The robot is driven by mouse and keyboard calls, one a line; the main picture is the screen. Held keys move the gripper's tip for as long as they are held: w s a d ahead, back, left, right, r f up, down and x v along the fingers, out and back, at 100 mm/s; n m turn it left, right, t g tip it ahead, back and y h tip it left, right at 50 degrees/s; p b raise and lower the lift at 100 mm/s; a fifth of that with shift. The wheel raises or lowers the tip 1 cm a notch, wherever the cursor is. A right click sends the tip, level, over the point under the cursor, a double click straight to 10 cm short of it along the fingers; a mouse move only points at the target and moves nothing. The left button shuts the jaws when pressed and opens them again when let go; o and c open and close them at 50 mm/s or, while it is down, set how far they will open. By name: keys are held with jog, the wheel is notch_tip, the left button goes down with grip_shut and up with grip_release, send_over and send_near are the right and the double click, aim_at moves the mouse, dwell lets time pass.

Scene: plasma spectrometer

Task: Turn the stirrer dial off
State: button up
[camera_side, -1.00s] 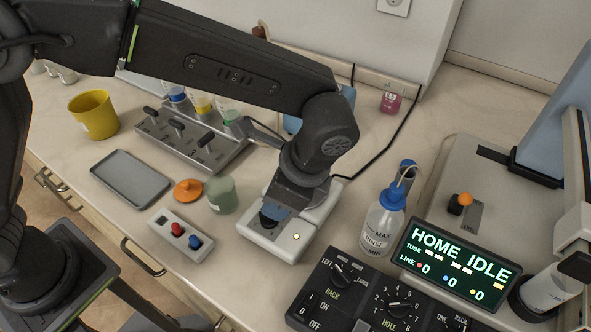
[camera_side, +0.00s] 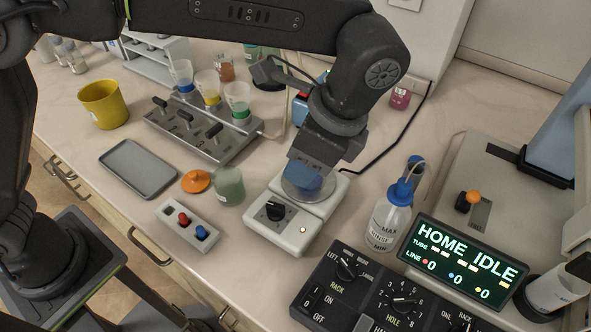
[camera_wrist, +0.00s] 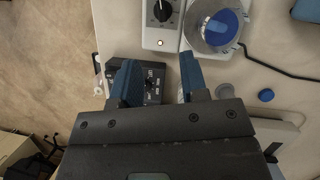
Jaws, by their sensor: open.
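The stirrer (camera_side: 258,228) is a white box with a black dial (camera_side: 275,210) on its front part, clear of my gripper in the side view. A small lamp (camera_side: 303,229) beside the dial looks lit. In the wrist view the dial (camera_wrist: 160,11) is at the top edge, its pale mark pointing roughly up, with the lamp (camera_wrist: 160,42) glowing below it. A clear round vessel with blue contents (camera_wrist: 216,27) is on the stirrer plate. My gripper (camera_wrist: 158,78) is open and empty, its blue fingers apart. In the side view my gripper (camera_side: 308,168) is over the plate end, behind the dial.
A black control box (camera_side: 365,290) and a rinse bottle (camera_side: 390,220) stand right of the stirrer. A switch block (camera_side: 188,226), a greenish jar (camera_side: 229,186) and an orange cap (camera_side: 196,181) are to its left. A cable runs behind.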

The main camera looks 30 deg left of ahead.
jog(key=s+a+h, duration=0.1)
jog(key=a+h, duration=0.4)
jog(key=t+h, duration=0.3)
send_near(274, 205)
jog(key=shift+g, duration=0.3)
jog(key=x, duration=0.9)
jog(key=shift+w, duration=0.3)
grip_shut()
